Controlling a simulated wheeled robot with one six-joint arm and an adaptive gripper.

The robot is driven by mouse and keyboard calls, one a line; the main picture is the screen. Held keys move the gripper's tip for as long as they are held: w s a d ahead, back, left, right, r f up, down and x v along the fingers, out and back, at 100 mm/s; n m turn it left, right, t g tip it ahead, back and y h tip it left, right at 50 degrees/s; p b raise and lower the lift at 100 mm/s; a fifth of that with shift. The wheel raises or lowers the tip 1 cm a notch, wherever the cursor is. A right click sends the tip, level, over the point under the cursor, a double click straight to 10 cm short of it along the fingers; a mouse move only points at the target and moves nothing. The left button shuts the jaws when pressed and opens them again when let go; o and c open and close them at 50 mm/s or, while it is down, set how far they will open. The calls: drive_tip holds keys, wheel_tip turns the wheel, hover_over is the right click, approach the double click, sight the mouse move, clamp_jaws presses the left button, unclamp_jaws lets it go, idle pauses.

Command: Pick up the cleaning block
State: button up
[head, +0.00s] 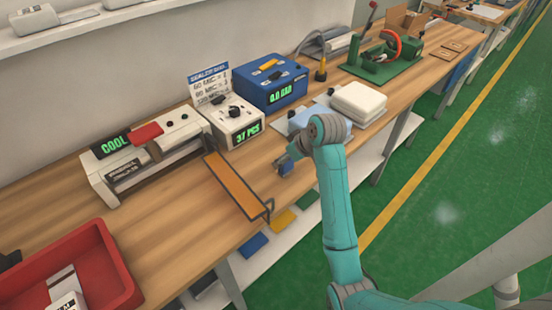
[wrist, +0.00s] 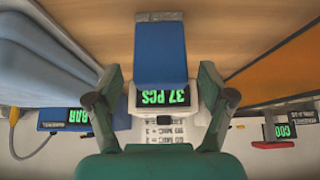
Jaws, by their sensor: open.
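A blue block (wrist: 160,52), which looks like the cleaning block, is in the upside-down wrist view, straight ahead and centred between the fingers. In the head view it shows as a small blue shape (head: 286,168) near the table's front edge, partly hidden by my gripper. My gripper (wrist: 158,78) is open, one green finger on each side of the block's line, with gaps showing on both sides. My gripper in the head view (head: 294,156) is mostly behind my wrist. I cannot tell how far the fingertips reach along the block.
A white counter box (head: 236,122) with a green "37 PCS" display stands behind the block. An orange ramp (head: 236,186) lies to the left, beside the white sealer (head: 145,165). A blue gauge box (head: 270,85) is behind. White folded pads (head: 358,102) lie to the right.

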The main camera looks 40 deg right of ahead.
drive_tip(key=shift+w+f, duration=0.2)
drive_tip(key=shift+f, duration=0.1)
